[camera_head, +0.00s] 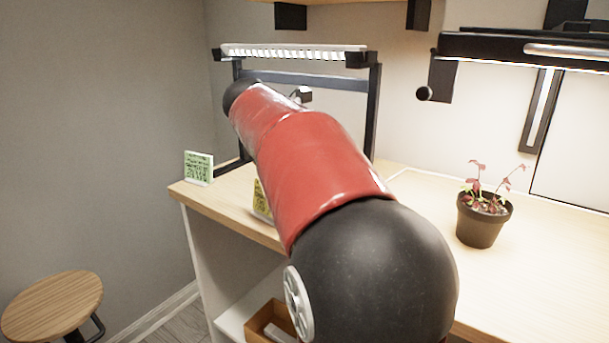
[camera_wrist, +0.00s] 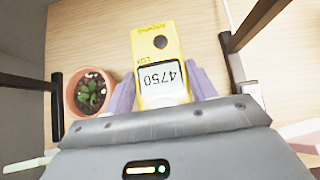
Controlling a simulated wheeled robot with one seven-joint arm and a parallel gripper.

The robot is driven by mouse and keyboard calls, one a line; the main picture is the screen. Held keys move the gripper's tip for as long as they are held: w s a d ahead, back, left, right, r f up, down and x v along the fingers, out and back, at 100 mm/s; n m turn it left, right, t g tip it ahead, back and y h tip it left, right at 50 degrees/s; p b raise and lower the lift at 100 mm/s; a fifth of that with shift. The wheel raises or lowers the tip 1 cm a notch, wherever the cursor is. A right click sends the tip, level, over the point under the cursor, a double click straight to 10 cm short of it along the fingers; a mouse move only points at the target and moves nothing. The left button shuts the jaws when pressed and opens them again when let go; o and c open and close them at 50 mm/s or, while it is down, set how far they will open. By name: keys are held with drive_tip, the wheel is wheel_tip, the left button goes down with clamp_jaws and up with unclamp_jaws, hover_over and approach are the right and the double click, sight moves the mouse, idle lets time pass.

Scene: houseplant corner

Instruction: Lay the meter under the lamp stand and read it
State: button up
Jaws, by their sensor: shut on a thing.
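The yellow meter (camera_wrist: 157,50) is between the purple fingers of my gripper (camera_wrist: 160,76) in the wrist view. The lamp stand (camera_head: 374,112) is a dark frame with a white light bar at the left of the desk. Its dark posts show on both sides in the wrist view (camera_wrist: 57,108). My arm hides the gripper in the head view.
A terracotta pot (camera_wrist: 90,92) with a small green plant stands left of the meter. A green card (camera_head: 198,168) stands at the desk's left corner. A yellow card-like thing (camera_head: 261,200) is partly hidden by my arm. A dark pot (camera_head: 482,222) with a reddish plant stands right.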

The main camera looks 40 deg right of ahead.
drive_tip(key=shift+f+b, duration=0.3)
drive_tip(key=shift+f, duration=1.35)
drive_tip(key=shift+f, duration=0.15)
drive_tip(key=shift+f+b, duration=0.3)
drive_tip(key=shift+f, duration=0.2)
drive_tip(key=o, duration=1.2)
drive_tip(key=shift+c, duration=0.2)
